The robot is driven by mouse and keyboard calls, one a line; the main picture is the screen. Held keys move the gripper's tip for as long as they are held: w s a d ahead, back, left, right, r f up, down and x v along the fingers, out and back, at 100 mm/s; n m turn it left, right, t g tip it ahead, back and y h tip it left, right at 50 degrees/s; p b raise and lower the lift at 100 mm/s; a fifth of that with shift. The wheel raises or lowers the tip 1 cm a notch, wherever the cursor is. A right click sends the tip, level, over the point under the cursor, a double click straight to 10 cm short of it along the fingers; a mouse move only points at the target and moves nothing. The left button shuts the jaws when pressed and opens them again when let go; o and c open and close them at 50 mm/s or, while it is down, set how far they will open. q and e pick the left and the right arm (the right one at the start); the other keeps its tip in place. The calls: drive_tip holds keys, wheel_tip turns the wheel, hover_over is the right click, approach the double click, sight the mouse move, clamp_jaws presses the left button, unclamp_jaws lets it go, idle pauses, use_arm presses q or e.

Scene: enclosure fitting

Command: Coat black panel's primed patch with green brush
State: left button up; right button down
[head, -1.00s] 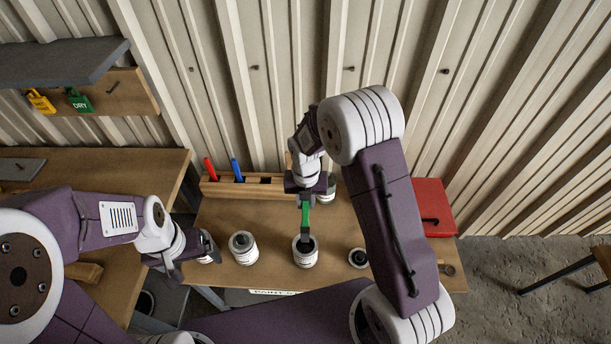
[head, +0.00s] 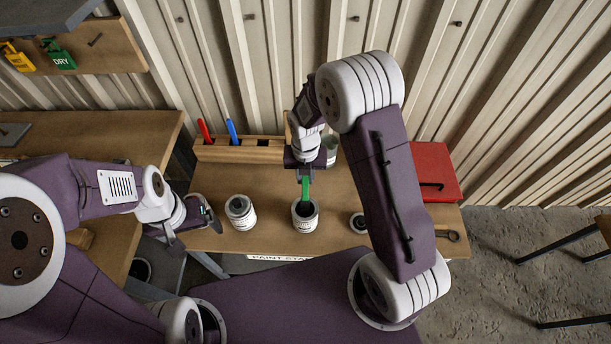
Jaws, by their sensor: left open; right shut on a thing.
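The green brush (head: 305,188) is upright in my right gripper (head: 305,167), which is shut on its handle. The lower end of the brush is down inside an open white can (head: 305,217) on the wooden bench, so its bristles are hidden. My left gripper (head: 205,220) is open and empty at the bench's left end, beside another white can. I cannot make out the black panel or its primed patch for certain; a flat dark grey piece (head: 13,134) lies on the left table.
The bench (head: 275,185) carries a second white can (head: 240,211), a wooden rack (head: 245,151) with a red brush (head: 205,131) and a blue brush (head: 232,131), and a red box (head: 433,172). A stool (head: 575,245) stands at right. A shelf with tags hangs upper left.

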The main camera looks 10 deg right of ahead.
drive_tip(key=shift+f+b, duration=0.3)
drive_tip(key=shift+f, duration=0.15)
idle(1.0)
drive_tip(key=shift+s+f, duration=0.1)
idle(1.1)
drive_tip(key=shift+p, duration=0.3)
wheel_tip(320, 180, up, 7)
drive_tip(key=p, duration=0.6)
drive_tip(key=shift+p, duration=0.4)
drive_tip(key=shift+d, duration=0.1)
